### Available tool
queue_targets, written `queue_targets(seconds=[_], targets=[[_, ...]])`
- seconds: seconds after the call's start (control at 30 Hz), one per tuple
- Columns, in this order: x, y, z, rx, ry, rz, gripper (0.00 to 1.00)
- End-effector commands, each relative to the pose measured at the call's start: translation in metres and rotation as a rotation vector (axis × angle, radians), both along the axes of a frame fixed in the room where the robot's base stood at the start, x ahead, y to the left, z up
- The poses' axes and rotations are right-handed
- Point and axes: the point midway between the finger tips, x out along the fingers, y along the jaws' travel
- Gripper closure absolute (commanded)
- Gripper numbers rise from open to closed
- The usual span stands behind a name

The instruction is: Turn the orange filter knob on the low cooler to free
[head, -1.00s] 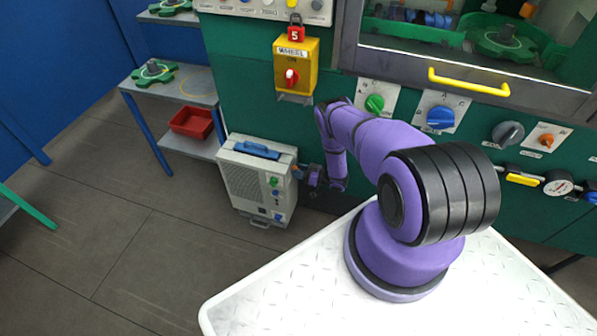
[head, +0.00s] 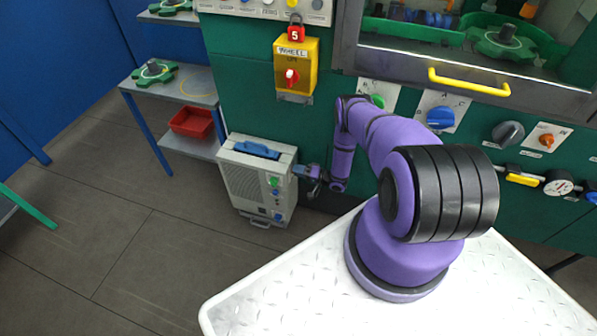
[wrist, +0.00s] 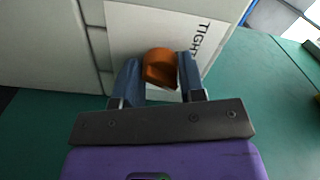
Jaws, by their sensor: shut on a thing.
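The low cooler (head: 262,183) is a pale box on the floor beside the green machine, with a blue handle on top. In the wrist view, its orange filter knob (wrist: 160,66) sits on a white label plate (wrist: 130,22). The plate's lettering reads "TIGHT", partly cut off. My gripper (wrist: 159,77) has its two blue fingers shut on the knob, one on each side. In the head view my gripper (head: 303,171) is at the cooler's right side. The knob is hidden there, and the wrist view does not show a "free" mark.
A green knob (head: 274,182) and a blue knob (head: 277,216) are on the cooler's front. The green machine wall (head: 245,70) rises close behind. A shelf with a red bin (head: 191,122) stands left. The floor in front is clear.

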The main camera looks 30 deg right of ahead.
Motion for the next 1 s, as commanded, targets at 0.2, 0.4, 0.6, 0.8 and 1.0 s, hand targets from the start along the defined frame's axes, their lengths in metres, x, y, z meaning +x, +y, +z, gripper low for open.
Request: queue_targets(seconds=[0.2,0.4,0.6,0.8,1.0], targets=[[-0.0010,-0.0011,-0.0007,0.131,0.107,-0.002,0.86],[-0.0013,-0.0014,-0.0005,0.220,0.175,-0.003,0.86],[-0.0014,-0.0012,-0.0005,0.269,0.214,-0.002,0.86],[-0.0015,-0.0010,-0.0006,0.287,0.228,-0.002,0.86],[-0.0015,-0.0010,-0.0007,0.289,0.231,-0.002,0.86]])
